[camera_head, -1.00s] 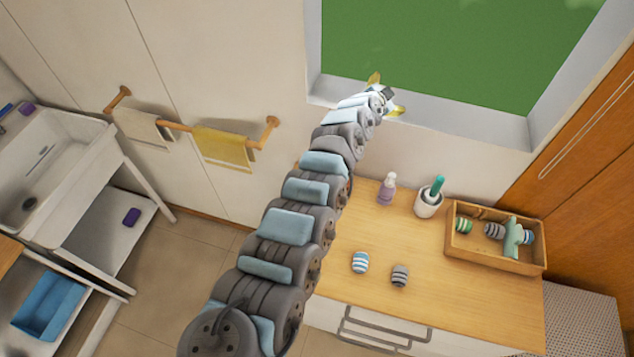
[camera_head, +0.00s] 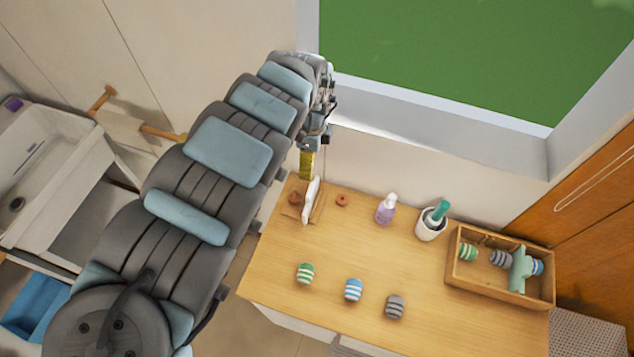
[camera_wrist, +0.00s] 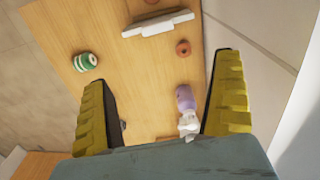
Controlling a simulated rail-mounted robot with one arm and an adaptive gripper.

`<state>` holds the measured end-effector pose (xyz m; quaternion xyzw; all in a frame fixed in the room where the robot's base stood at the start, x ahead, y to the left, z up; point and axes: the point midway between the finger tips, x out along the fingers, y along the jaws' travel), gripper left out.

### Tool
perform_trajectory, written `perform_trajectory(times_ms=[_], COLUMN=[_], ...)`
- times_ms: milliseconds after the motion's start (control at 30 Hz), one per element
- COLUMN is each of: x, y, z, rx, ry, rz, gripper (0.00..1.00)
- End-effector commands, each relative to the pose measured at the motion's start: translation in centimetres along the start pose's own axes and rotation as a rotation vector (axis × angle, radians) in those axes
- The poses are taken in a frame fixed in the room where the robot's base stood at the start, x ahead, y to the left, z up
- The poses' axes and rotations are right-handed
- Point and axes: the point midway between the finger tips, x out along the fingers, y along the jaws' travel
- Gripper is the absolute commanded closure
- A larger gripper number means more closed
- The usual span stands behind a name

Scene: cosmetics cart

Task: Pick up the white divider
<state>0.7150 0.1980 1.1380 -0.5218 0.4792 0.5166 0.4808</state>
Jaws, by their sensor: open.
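The white divider (camera_head: 311,201) stands at the left back of the wooden cart top, on or beside a thin wooden piece. It also shows in the wrist view (camera_wrist: 158,25), near the top edge, beyond my fingertips. My gripper (camera_wrist: 160,75) is open and empty, with yellow ribbed fingers set wide apart. In the head view a yellow finger (camera_head: 307,164) appears just above the divider's upper end. I cannot tell the exact gap there, and the rest of the gripper is mostly hidden by my arm.
A purple bottle (camera_head: 386,209) and a white cup (camera_head: 431,223) stand right of the divider. Small brown round pieces (camera_head: 342,200) lie beside it. Striped jars (camera_head: 353,290) sit in front. A wooden box (camera_head: 500,282) is at right. The wall and window ledge (camera_head: 430,125) are behind.

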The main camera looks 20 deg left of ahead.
Motion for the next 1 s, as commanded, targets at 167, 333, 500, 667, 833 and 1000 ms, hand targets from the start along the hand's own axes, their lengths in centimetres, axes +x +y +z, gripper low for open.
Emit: perform_trajectory(times_ms=[167, 333, 500, 667, 833, 1000], x=[0.9, 2.5, 4.4, 6.5, 8.4, 10.2], y=[0.2, 0.4, 0.3, 0.3, 0.2, 0.3], z=[0.2, 0.1, 0.2, 0.0, 0.1, 0.1], rx=[0.004, 0.003, 0.002, 0.002, 0.003, 0.002], ry=[-0.005, -0.004, -0.004, 0.0, -0.001, 0.0], rz=[0.01, 0.012, 0.009, 0.009, 0.005, 0.009], gripper=[0.04, 0.04, 0.04, 0.04, 0.04, 0.04])
